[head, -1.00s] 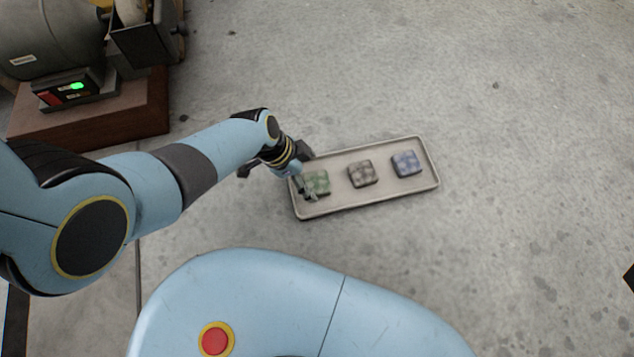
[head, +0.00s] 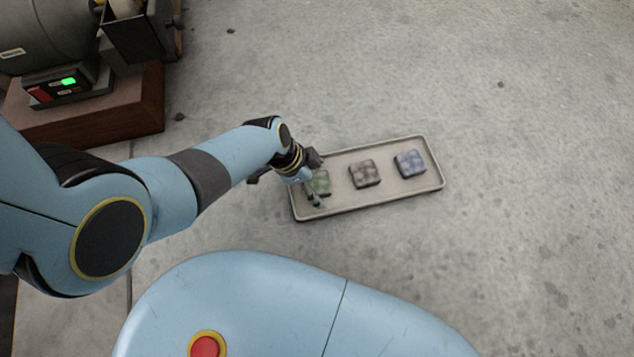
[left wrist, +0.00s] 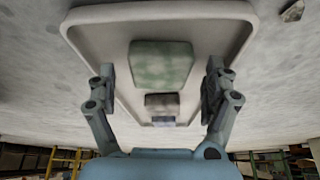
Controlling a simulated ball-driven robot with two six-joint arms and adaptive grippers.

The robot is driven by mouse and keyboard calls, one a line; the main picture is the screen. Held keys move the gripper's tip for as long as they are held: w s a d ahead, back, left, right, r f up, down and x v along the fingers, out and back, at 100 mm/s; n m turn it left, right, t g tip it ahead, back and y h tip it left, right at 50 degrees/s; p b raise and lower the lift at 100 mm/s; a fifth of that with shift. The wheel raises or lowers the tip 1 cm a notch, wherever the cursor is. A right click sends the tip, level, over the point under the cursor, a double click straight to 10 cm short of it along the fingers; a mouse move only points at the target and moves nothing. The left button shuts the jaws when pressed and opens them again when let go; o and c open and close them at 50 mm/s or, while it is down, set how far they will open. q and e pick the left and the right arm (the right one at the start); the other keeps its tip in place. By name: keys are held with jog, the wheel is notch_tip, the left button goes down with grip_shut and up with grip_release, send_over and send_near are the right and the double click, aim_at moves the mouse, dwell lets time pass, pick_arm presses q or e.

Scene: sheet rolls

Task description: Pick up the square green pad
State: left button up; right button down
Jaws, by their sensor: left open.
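The square green pad (head: 322,183) lies at the left end of a light tray (head: 340,207), partly hidden by my left gripper in the head view. In the left wrist view the green pad (left wrist: 161,65) lies ahead of and between the open fingers, with clear space on both sides. My left gripper (head: 314,197) is open and empty, over the tray's left end; its fingers also show in the left wrist view (left wrist: 160,90). I cannot tell its exact height above the pad. My right gripper is not in view.
A brown-grey pad (head: 365,173) and a blue pad (head: 410,163) lie in the same tray, to the right of the green one. A machine on a brown base (head: 100,115) stands at the upper left. The floor right of the tray is clear.

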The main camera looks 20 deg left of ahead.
pick_arm(q)
jog(key=c, duration=1.3)
jog(key=shift+r, duration=0.15)
